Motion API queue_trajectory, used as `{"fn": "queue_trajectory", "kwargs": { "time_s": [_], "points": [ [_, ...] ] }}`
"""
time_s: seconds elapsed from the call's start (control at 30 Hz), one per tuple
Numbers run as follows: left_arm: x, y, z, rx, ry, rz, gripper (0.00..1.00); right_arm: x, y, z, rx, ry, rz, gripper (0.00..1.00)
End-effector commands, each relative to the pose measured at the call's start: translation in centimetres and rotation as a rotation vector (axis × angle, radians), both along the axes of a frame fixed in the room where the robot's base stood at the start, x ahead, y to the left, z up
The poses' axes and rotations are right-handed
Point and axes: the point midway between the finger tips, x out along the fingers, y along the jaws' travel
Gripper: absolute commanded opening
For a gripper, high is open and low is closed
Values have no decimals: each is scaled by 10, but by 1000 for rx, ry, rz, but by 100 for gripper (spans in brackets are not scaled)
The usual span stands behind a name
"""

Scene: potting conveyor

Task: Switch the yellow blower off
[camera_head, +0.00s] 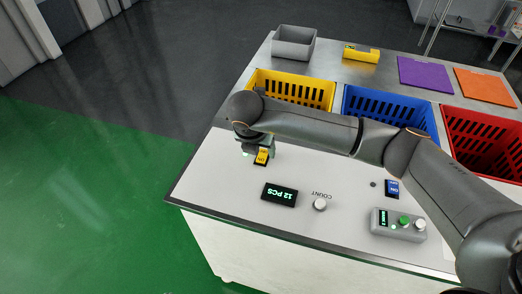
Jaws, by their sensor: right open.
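A small yellow rocker switch (262,158) with lettering that seems to read ON is set in the pale panel near the left edge of the table. My left gripper is out of view.
A blue switch (392,188), a COUNT knob (320,204), a display (280,195) and a grey button box (398,225) share the panel (225,185). Behind stand yellow (290,88), blue (390,108) and red (482,137) crates. A grey bin (293,43) stands farther back.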

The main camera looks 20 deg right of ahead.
Motion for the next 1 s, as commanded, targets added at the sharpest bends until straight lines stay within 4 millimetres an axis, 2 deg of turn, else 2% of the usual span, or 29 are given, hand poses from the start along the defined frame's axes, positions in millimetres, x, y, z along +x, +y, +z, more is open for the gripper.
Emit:
{"fn": "queue_trajectory", "kwargs": {
  "time_s": [0.1, 0.2, 0.57, 1.0],
  "points": [
    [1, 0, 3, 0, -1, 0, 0, 5, -3, -16, 0, 2, 0, 62],
    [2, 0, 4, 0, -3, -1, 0, 8, -5, -24, 0, 0, 0, 62],
    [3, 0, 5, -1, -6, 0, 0, 10, -6, -30, 1, -1, 2, 62],
    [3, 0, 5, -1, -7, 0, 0, 10, -6, -30, 0, 0, 1, 15]
  ]
}}
